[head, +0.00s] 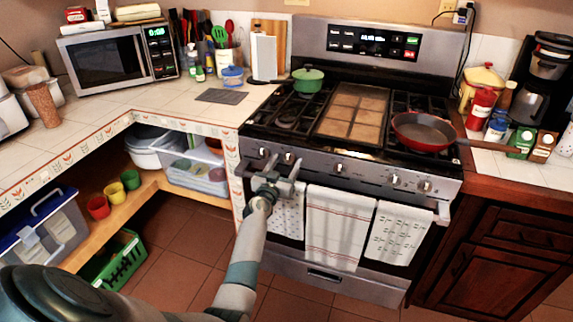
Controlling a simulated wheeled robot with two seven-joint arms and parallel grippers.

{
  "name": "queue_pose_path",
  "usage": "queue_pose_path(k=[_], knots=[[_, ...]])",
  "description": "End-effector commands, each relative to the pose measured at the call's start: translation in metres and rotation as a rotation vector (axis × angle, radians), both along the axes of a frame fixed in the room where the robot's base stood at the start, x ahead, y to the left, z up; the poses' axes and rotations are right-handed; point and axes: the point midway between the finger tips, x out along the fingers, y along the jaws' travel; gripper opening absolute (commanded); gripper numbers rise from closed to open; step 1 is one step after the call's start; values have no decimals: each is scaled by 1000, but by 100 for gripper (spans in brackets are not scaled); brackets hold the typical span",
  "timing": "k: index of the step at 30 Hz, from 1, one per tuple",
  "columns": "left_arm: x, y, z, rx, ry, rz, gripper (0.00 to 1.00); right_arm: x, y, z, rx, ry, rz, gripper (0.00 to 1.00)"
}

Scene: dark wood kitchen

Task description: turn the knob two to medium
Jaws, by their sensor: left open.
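The stove's front panel (365,176) carries a row of several silver knobs. The second knob from the left (288,158) sits just above my left gripper (283,168). The leftmost knob (263,153) is close by, up and to the left of the gripper. My left gripper is open in front of the panel, with its fingers around or just below the second knob; I cannot tell whether they touch it. The knob's lower part is partly hidden by the fingers. The knob's setting is too small to read. My right gripper is not in view.
Towels (338,228) hang from the oven handle just right of and below the gripper. A green pot (308,79) and a red pan (423,130) stand on the stovetop. The counter's corner edge (238,170) is left of the stove. The floor (300,296) in front is clear.

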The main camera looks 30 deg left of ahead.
Motion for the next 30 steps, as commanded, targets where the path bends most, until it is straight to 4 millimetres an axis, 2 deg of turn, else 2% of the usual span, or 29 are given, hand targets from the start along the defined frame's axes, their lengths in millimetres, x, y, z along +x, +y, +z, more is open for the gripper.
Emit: queue_pose_path(k=[10, 11, 15, 16, 30], knots=[[3, 1, 0, 0, 1, 0, 55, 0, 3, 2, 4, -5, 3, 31], [3, 1, 0, 0, 1, 0, 53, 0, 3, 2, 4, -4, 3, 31], [3, 1, 0, 0, 1, 0, 19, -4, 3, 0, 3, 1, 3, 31], [3, 1, 0, 0, 1, 0, 14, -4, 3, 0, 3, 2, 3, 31], [3, 1, 0, -59, -14, 0, 14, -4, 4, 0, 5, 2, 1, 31]])
